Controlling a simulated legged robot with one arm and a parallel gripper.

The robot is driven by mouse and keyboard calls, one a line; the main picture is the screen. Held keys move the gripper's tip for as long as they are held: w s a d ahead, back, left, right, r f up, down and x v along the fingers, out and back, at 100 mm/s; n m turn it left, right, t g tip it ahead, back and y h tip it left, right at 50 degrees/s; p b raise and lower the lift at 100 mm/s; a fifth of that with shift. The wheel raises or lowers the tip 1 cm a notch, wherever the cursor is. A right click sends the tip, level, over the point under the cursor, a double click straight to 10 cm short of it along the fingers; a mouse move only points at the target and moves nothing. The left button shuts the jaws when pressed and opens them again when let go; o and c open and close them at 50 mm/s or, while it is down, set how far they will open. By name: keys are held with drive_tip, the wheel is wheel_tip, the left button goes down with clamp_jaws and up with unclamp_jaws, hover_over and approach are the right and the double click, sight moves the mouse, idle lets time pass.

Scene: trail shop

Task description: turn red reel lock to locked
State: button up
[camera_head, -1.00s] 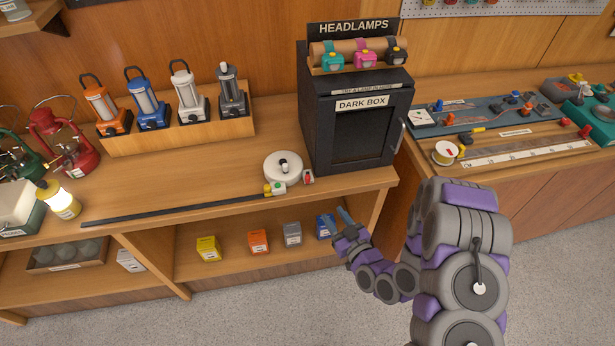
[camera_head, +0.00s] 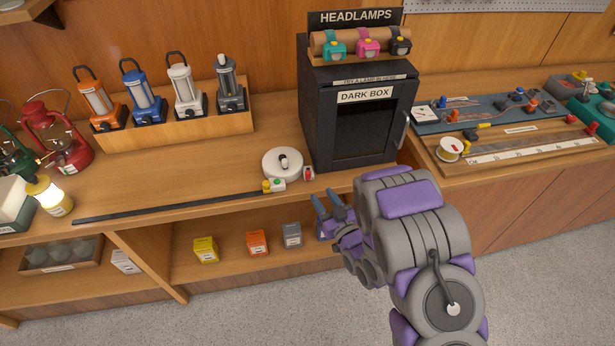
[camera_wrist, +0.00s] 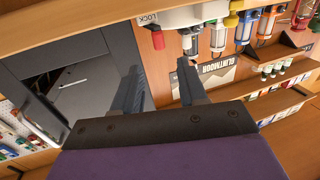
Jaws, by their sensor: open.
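The red reel lock (camera_head: 308,173) is a small red piece on a white block at the counter's front edge, right of a round white reel (camera_head: 272,165). In the wrist view the red lock (camera_wrist: 157,39) hangs by a plate lettered "LOCK", above and between my finger lines; the white reel body (camera_wrist: 185,17) is beside it. My gripper (camera_head: 328,202) is open and empty, just below the counter edge and a little right of the lock, apart from it. Its fingers (camera_wrist: 160,82) show spread in the wrist view. Which way the lock is set is too small to tell.
The black dark box (camera_head: 318,125) stands right behind the lock. Small boxes, such as a grey one (camera_head: 292,235), sit on the lower shelf.

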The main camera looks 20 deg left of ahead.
sight(309, 176)
drive_tip(key=b+x, duration=0.5)
drive_tip(key=x, duration=0.6)
clamp_jaws()
idle(0.4)
